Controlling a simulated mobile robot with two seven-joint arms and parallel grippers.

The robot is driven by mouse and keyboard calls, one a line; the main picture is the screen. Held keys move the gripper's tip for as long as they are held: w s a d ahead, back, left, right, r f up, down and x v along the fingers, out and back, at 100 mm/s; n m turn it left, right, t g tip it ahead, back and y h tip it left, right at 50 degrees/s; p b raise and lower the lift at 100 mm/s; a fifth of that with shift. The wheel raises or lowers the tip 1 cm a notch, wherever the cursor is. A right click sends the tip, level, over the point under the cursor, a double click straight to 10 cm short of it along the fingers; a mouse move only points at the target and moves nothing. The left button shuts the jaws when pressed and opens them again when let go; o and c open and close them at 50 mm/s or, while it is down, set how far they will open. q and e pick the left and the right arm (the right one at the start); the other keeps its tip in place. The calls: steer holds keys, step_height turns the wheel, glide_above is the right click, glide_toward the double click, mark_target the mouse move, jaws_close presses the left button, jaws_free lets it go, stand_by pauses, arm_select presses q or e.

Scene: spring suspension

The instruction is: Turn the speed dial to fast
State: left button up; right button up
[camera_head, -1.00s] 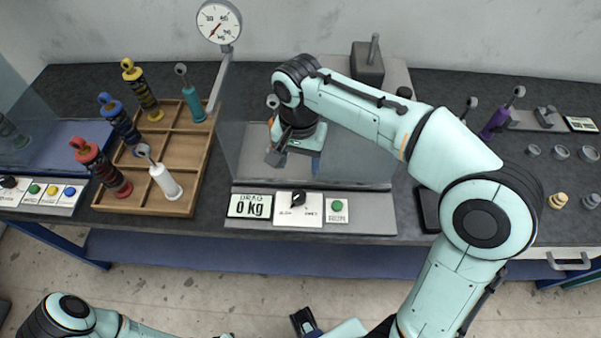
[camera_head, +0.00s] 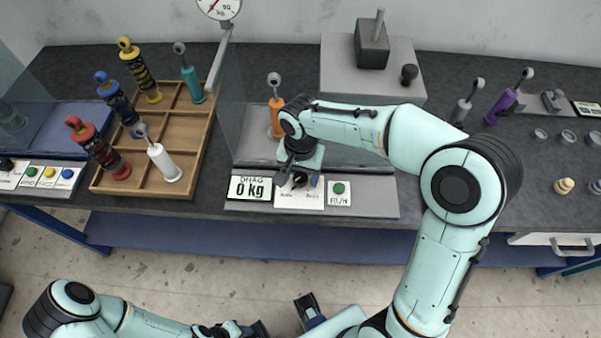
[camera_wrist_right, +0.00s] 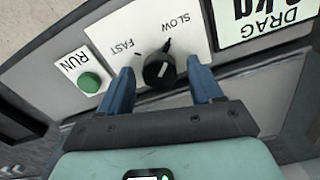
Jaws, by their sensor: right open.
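The speed dial is a black knob (camera_wrist_right: 159,70) on a white plate marked SLOW and FAST, seen in the right wrist view. A dark pointer mark at the knob's edge lies toward SLOW; the FAST side has a separate tick. My right gripper (camera_wrist_right: 161,86) is open, with one blue finger on each side of the knob; contact cannot be told. In the head view my right gripper (camera_head: 297,180) is over the dial plate (camera_head: 312,199) and partly hides the knob. My left gripper (camera_head: 238,330) is low at the bottom edge, its jaws unclear.
A green RUN button (camera_head: 339,188) and a DRAG display (camera_head: 250,188) reading 0 kg flank the dial. Behind stands an orange shock absorber (camera_head: 276,118) by a clear panel. A wooden tray (camera_head: 185,150) with several shock absorbers is at left.

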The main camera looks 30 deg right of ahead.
steer(key=c, duration=1.1)
steer(key=shift+o, duration=0.2)
steer(key=shift+n, duration=0.4)
steer(key=n, duration=0.3)
steer(key=shift+n+p, duration=0.35)
steer(key=shift+n, duration=0.05)
steer(key=n, duration=0.4)
steer(key=shift+a+p, duration=0.1)
steer(key=shift+p, duration=0.25)
steer(key=n, duration=0.5)
steer(key=shift+p, duration=0.4)
arm_select(q)
steer(key=shift+w+r+p, duration=0.2)
steer(key=shift+w+r, duration=0.25)
steer(key=shift+r, duration=0.4)
steer(key=shift+w+r+p, duration=0.2)
steer(key=shift+w+r, duration=0.2)
steer(key=shift+r, duration=0.45)
arm_select(e)
steer(key=shift+n, duration=2)
